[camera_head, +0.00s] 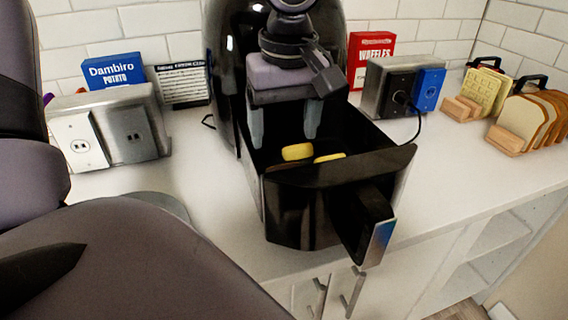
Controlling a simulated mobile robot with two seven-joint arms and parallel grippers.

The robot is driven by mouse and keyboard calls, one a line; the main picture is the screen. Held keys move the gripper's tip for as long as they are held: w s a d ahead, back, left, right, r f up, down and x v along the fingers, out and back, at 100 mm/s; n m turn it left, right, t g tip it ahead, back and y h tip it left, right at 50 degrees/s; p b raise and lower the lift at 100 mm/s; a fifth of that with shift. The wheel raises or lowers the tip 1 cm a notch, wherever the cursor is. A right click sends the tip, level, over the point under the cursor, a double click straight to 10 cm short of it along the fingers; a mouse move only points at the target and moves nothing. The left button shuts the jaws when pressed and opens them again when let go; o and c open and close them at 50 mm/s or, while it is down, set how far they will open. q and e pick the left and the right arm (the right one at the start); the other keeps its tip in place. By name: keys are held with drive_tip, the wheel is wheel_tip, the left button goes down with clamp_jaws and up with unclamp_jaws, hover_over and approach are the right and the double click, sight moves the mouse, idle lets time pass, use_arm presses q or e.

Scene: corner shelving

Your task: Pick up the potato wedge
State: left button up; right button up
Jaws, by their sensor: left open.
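Two yellow potato wedges lie inside the pulled-out black air fryer basket (330,197). One potato wedge (297,152) is nearer the left side, and the other potato wedge (329,158) is partly hidden by the basket's front wall. My left gripper (284,132) points down over the basket, its two pale fingers apart, one on each side of the left wedge and a little behind it in the picture. It is open and holds nothing. Whether the fingertips are level with the wedges is hard to tell. My right gripper is not in view.
The black air fryer body (225,75) stands behind the gripper. The basket handle (372,228) sticks out over the counter edge. Outlet boxes stand left (112,128) and right (398,84). Waffles (487,91) and bread slices (531,122) stand in wooden holders at right. White counter (455,150) lies bare between.

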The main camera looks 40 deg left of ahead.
sight(283, 166)
use_arm(q)
drive_tip(key=f, duration=0.2)
drive_tip(key=a+f, duration=0.1)
drive_tip(key=f, duration=0.2)
drive_tip(key=w+f, duration=0.1)
drive_tip(key=f, duration=0.2)
drive_tip(key=shift+w+a, duration=0.1)
drive_tip(key=shift+a, duration=0.05)
drive_tip(key=c, duration=0.8)
